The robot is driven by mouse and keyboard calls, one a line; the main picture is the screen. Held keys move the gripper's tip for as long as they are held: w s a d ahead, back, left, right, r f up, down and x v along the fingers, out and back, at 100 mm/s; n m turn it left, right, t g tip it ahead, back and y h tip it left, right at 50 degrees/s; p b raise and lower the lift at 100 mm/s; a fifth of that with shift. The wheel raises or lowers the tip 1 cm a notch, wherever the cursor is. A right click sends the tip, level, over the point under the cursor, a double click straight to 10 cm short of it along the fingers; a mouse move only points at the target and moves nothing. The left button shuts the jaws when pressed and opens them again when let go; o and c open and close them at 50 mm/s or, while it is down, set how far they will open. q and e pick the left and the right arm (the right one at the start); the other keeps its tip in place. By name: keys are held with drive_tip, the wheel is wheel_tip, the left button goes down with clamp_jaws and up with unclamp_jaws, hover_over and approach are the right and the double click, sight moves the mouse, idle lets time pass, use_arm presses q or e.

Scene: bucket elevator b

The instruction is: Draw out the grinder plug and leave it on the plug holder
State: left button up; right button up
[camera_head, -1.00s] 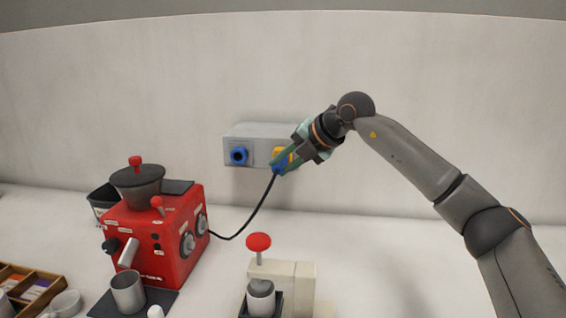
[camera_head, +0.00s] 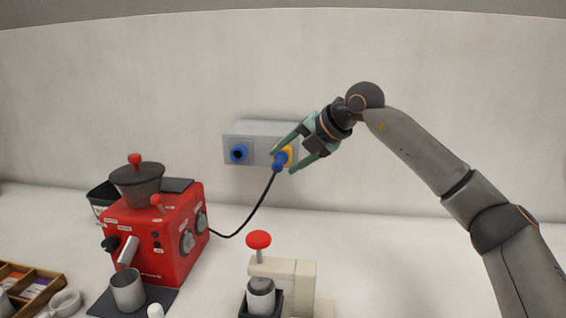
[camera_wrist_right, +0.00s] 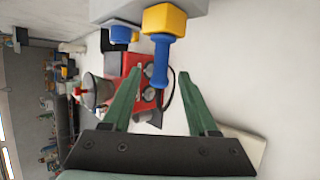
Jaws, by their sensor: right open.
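The blue grinder plug (camera_head: 278,163) sits in the yellow socket (camera_head: 289,152) on the right of the grey wall box (camera_head: 258,130). A black cord runs from it to the red grinder (camera_head: 158,240). My right gripper (camera_head: 282,161) is open with its fingers either side of the plug. The right wrist view shows the plug (camera_wrist_right: 161,62) in the yellow socket (camera_wrist_right: 164,20), its end near the gap between the open fingertips (camera_wrist_right: 160,73). A round blue fitting (camera_head: 239,155) is on the left of the box; I cannot tell whether it is the plug holder. My left gripper is not in view.
A cream press-like device (camera_head: 290,272) with a red knob stands at the front centre. A metal cup (camera_head: 127,291) stands before the grinder, and a wooden tray (camera_head: 40,272) is at far left. The counter right of the device is clear.

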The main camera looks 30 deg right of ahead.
drive_tip(key=v, duration=1)
drive_tip(key=shift+s, duration=0.3)
drive_tip(key=shift+d, duration=0.1)
